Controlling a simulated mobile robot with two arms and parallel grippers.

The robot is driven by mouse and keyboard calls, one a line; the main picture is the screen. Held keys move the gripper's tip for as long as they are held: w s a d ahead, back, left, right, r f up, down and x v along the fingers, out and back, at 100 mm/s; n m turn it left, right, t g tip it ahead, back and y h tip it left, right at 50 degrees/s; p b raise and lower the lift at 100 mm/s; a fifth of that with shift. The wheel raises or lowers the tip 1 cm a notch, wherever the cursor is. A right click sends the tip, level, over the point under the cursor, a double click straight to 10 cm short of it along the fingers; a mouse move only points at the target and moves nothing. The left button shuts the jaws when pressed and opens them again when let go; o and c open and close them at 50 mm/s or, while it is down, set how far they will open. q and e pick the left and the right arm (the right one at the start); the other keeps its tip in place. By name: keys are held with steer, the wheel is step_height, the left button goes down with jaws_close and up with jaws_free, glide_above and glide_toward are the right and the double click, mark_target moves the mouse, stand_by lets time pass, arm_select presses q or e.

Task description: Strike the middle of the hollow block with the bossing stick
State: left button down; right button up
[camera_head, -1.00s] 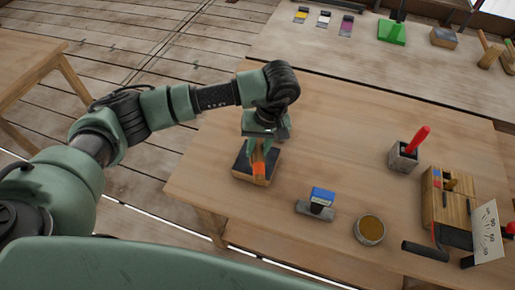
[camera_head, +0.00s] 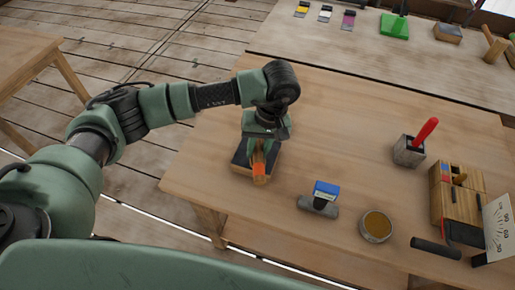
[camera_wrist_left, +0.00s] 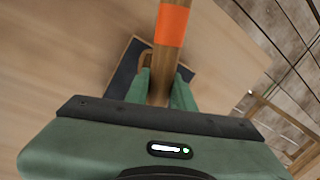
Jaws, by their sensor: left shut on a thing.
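My left gripper (camera_head: 260,144) points down and is shut on a wooden stick with an orange band (camera_head: 259,164), likely the bossing stick. The stick crosses over a dark-topped wooden block (camera_head: 241,157) at the table's left side, its near end over the block's front edge. The left wrist view shows the stick (camera_wrist_left: 172,25) between the fingers (camera_wrist_left: 160,88) and the dark block top (camera_wrist_left: 125,72) behind. I cannot tell whether the stick touches the block. The block's middle is mostly hidden, so I cannot tell whether it is the hollow block. My right gripper is out of view.
A blue-topped stamp-like tool (camera_head: 325,192), a round tin (camera_head: 376,226), a grey holder with a red-handled tool (camera_head: 409,152) and a wooden box (camera_head: 458,208) stand to the right. A dark cylinder (camera_head: 436,248) lies near the front edge.

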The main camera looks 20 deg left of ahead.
arm_select(q)
steer(key=shift+r, duration=0.1)
stand_by(0.3)
steer(key=shift+r+p, duration=0.7)
steer(key=shift+r, duration=1.35)
steer(key=shift+f+b, duration=0.25)
steer(key=shift+b, duration=0.4)
step_height(320, 180, down, 4)
steer(key=b, duration=0.5)
steer(key=shift+f, duration=0.2)
steer(key=shift+r+p, duration=0.3)
steer(key=shift+p, duration=0.1)
